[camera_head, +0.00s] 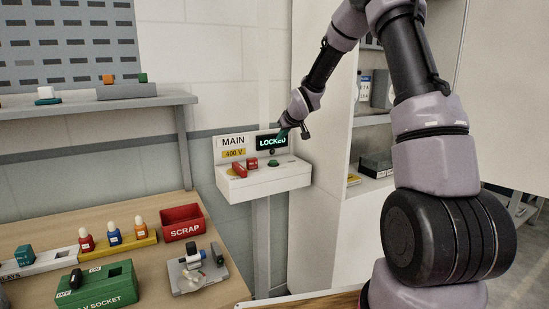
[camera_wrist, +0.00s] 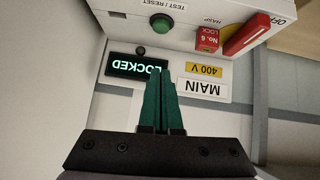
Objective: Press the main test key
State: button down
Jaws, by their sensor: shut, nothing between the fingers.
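The main panel (camera_head: 262,180) is a white wall box with a MAIN 400 V label and a display (camera_head: 265,143) reading LOCKED. Its green round test key (camera_wrist: 162,24), marked TEST / RESET, also shows in the head view (camera_head: 273,162). A red lock marked No. 6 (camera_wrist: 208,40) sits at the hasp beside a red handle (camera_wrist: 246,36) on a yellow plate, near OFF. My gripper (camera_wrist: 161,76) has its green fingers together and empty. In the head view my gripper (camera_head: 283,134) is in front of the display, above the key and apart from it.
Left, a bench holds a red SCRAP bin (camera_head: 183,228), a green socket box (camera_head: 100,288), a small grey fixture (camera_head: 192,272) and small coloured pieces in a rack. A shelf (camera_head: 100,105) is above. Right of the panel stands a white cabinet (camera_head: 325,190) with open shelves.

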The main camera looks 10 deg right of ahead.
dwell(0.3)
send_over(273, 162)
jog(key=f, duration=0.7)
jog(key=shift+s+d, duration=0.1)
jog(key=shift+s, duration=0.3)
notch_tip(273, 162, down, 2)
jog(key=shift+d+f, duration=0.1)
jog(key=shift+f, duration=0.8)
jog(key=shift+f, duration=0.1)
